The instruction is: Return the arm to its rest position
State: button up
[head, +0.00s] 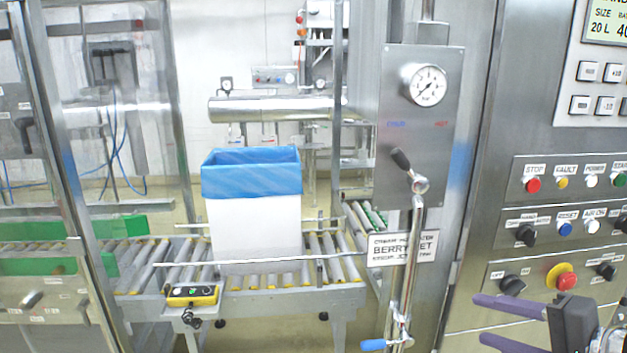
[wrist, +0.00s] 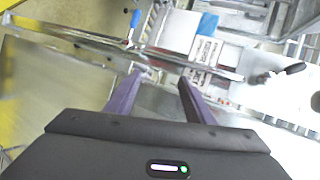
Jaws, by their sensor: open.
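My gripper (head: 478,320) has dark purple fingers and a black body. It is in the lower right of the head view, in front of the steel control panel. Its fingers point left and stand apart, with nothing between them. In the wrist view the two fingers of my gripper (wrist: 160,82) are also spread and empty. A white box (head: 256,230) with a blue liner (head: 250,180) folded over its rim stands upright on the roller conveyor (head: 345,268), well away from my gripper.
A steel pipe with a blue-handled valve (head: 373,345) stands just left of my gripper. A red emergency button (head: 566,281) and several knobs are on the panel behind it. A gauge (head: 428,86) and a black-handled lever (head: 402,161) are above. A yellow switch box (head: 192,294) sits at the conveyor's front.

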jog(key=s+a+f+n+g+h, duration=0.3)
jog(key=a+n, duration=0.3)
jog(key=a, duration=0.3)
jog(key=s+a+f+n+g+h, duration=0.2)
jog(key=a+n, duration=0.4)
jog(key=a, duration=0.3)
notch_tip(320, 180, down, 2)
jog(key=shift+s+f+g+h, duration=0.1)
jog(key=shift+s+g+h, duration=0.3)
jog(key=shift+s+g, duration=0.55)
